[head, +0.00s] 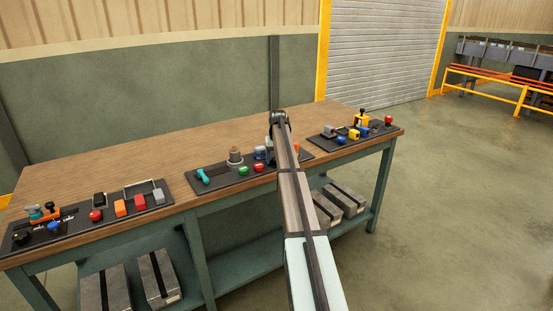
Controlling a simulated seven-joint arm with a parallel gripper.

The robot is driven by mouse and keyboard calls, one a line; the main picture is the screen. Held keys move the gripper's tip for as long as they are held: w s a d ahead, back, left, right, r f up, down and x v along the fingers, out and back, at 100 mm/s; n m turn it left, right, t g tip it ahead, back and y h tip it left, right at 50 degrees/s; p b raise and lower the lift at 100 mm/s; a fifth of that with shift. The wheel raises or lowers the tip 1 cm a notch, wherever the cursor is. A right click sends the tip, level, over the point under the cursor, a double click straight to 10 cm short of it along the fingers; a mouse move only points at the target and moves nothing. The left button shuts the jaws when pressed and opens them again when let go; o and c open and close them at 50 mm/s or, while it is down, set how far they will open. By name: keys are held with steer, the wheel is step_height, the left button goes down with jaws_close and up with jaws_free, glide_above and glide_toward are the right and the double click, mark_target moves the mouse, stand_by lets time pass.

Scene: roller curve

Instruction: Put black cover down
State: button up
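I cannot tell for certain which part is the black cover. A small dark block with a light edge (99,199) stands on the left control panel (150,211). A dark grey piece (329,131) sits on the right control panel (372,140). My arm reaches over the table to the middle control panel (222,184), and its elbow stands above the panel's right part. My gripper is hidden behind the arm, so its fingers and anything in them do not show.
The panels lie along the front edge of a wooden workbench (150,150). The middle panel bears a teal handle (203,176), a green button (243,171) and a brown knob (235,156). The bench top behind the panels is clear. Grey boxes (158,278) lie on the lower shelf.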

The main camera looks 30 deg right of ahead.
step_height(320, 180, up, 13)
steer(key=s, duration=0.1)
steer(key=shift+s+a, duration=0.35)
steer(key=shift+w, duration=0.1)
stand_by(0.5)
steer(key=s+a+f, duration=0.8)
steer(key=s+f, duration=0.2)
steer(key=f, duration=0.4)
steer(key=s+a+f+g, duration=0.1)
steer(key=s+a+f, duration=0.7)
steer(key=f, duration=0.5)
steer(key=s+a+f, duration=0.7)
steer(key=s+f, duration=0.4)
steer(key=f, duration=0.3)
steer(key=s+a+f+n+g, duration=0.1)
steer(key=s+a+f, duration=0.5)
steer(key=s, duration=0.7)
steer(key=s+a+f+n+g, duration=0.2)
steer(key=s+a+f+g, duration=0.2)
steer(key=s, duration=0.9)
steer(key=s+a+f+n+g, duration=0.1)
steer(key=s+a+f+g, duration=0.1)
steer(key=s+a+f, duration=0.7)
steer(key=s+a, duration=0.1)
steer(key=s, duration=0.3)
steer(key=shift+a+f+y, duration=0.15)
steer(key=shift+a+y, duration=0.15)
steer(key=shift+y, duration=0.1)
